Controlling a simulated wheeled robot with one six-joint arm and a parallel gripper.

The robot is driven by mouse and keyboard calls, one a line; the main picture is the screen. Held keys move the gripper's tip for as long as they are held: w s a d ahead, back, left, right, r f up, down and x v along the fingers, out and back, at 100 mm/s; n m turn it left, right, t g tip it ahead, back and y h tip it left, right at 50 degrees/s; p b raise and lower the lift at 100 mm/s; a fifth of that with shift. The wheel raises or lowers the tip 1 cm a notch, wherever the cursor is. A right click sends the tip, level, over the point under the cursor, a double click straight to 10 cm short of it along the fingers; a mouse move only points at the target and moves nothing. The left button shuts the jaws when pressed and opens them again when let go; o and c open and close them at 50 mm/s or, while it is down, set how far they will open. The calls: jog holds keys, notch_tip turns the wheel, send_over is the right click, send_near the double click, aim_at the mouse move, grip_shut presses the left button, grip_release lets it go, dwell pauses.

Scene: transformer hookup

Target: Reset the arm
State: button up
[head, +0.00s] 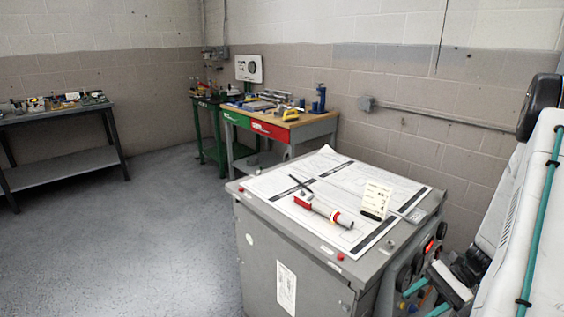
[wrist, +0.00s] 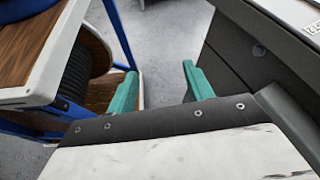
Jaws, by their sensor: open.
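My gripper (head: 426,299) shows at the lower right of the head view, beside the gauge side of a grey cabinet (head: 290,265). In the wrist view my gripper (wrist: 161,87) has its two teal fingers wide apart. Nothing is between them but the grey floor behind. My arm, pale with a teal cable, runs along the right edge of the head view. The cabinet's dark side also shows at the right of the wrist view (wrist: 245,55), apart from the fingers.
On the cabinet top lie drawing sheets (head: 345,178), a red and white tool (head: 322,211) and a small card (head: 376,199). Workbenches (head: 310,132) stand by the walls. Floor (head: 175,215) at left is clear.

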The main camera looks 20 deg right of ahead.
jog(key=s+a+r+n+h, duration=0.3)
jog(key=a+r+n+h, duration=0.3)
jog(key=a+r, duration=0.5)
jog(key=s+a+r+n+h, duration=0.3)
jog(key=a+r+n+h, duration=0.4)
jog(key=r, duration=1)
jog(key=a+n, duration=0.3)
jog(key=a, duration=0.1)
jog(key=shift+s+a+n+t, duration=0.2)
jog(key=shift+s+n+t, duration=0.1)
jog(key=shift+t, duration=0.1)
